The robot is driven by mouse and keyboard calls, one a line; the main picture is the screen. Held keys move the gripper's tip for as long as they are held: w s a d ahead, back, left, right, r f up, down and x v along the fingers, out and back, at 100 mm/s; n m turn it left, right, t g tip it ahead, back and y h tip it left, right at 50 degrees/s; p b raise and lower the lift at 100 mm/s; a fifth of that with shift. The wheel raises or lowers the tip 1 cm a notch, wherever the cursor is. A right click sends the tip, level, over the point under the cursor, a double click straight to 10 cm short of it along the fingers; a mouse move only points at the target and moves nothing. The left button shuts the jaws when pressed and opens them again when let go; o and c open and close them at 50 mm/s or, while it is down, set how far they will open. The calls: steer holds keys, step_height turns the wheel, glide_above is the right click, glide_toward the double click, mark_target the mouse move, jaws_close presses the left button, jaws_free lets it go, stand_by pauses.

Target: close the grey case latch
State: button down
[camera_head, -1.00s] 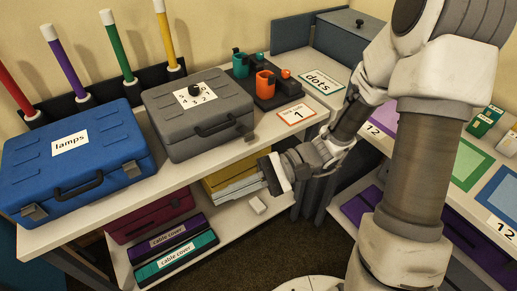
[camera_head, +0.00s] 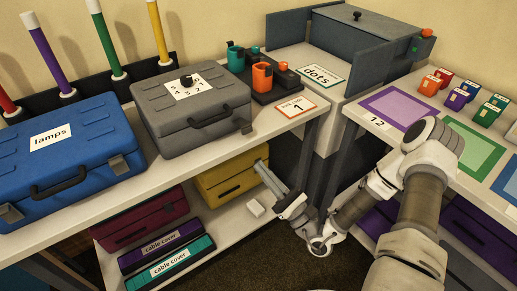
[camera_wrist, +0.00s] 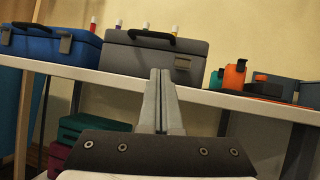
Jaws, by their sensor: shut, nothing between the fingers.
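The grey case (camera_head: 190,118) stands lid-down on the white tabletop, with a black handle on its front and a dial card on top. Its small grey latch (camera_head: 245,126) is at the right end of the front; I cannot tell whether it is fastened. In the wrist view the case (camera_wrist: 140,62) is ahead, with the latch (camera_wrist: 182,63) right of the handle. My gripper (camera_head: 262,168) is shut and empty, below the tabletop edge, in front of the shelf and apart from the case. In the wrist view its fingers (camera_wrist: 161,82) point toward the case front.
A blue case (camera_head: 68,150) labelled lamps stands left of the grey one. Orange and teal cups (camera_head: 262,76) stand on a dark tray to its right. The tabletop edge (camera_head: 285,125) lies above my gripper. A yellow box (camera_head: 220,185) and cable covers (camera_head: 170,258) fill the shelf below.

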mark_target(254, 145)
steer(key=d+f+m+t+h, duration=0.1)
steer(key=m+h, duration=0.1)
steer(key=w+d+f+m+t+h, duration=0.1)
steer(key=f+m+t+h, duration=0.1)
steer(key=shift+w+d+f+b, duration=0.1)
steer(key=shift+d+f+b, duration=0.05)
steer(key=shift+f+b, duration=0.15)
steer(key=shift+r, duration=0.1)
steer(key=b+x, duration=0.1)
steer(key=x, duration=0.9)
steer(key=shift+d+r+p, duration=0.15)
steer(key=shift+r+p, duration=0.1)
steer(key=shift+p, duration=0.05)
steer(key=shift+h+p, duration=0.3)
